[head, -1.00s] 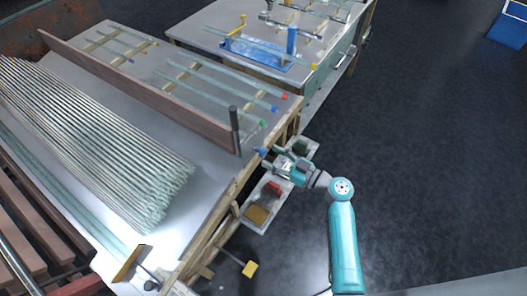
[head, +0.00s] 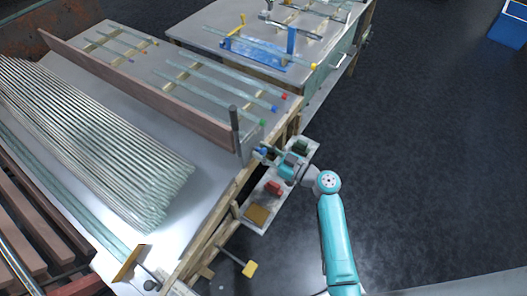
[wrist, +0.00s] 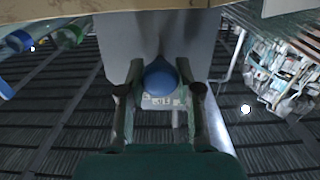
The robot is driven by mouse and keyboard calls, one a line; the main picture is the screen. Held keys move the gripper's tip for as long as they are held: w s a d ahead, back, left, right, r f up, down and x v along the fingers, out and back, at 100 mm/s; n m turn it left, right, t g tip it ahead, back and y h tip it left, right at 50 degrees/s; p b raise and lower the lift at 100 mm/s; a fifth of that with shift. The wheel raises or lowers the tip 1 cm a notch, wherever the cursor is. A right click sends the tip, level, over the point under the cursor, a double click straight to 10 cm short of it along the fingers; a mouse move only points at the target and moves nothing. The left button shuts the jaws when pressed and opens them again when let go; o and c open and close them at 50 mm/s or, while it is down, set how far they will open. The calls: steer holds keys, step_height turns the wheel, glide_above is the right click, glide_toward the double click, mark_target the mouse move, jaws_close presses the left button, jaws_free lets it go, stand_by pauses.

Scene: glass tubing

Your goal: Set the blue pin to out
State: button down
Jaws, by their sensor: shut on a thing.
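The blue pin (wrist: 159,76) shows its rounded blue head in the wrist view, in front of a grey plate (wrist: 118,45). In the head view the pin (head: 263,151) is a small blue spot at the table's right edge, beside an upright grey bracket (head: 246,142). My gripper (wrist: 160,92) has one finger on each side of the blue head and is shut on it. The gripper (head: 270,155) also shows in the head view, reaching left to the table edge. The pin's shaft and how deep it sits are hidden.
Glass tubes with coloured ends (head: 235,85) lie on the table near the bracket. A brown board (head: 140,92) divides them from a large tube stack (head: 90,140). A tray (head: 252,223) with small blocks sits below the edge. Dark floor on the right is free.

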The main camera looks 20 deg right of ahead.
steer(key=shift+v, duration=1.05)
steer(key=c, duration=0.8)
jaws_free()
steer(key=v, duration=1.2)
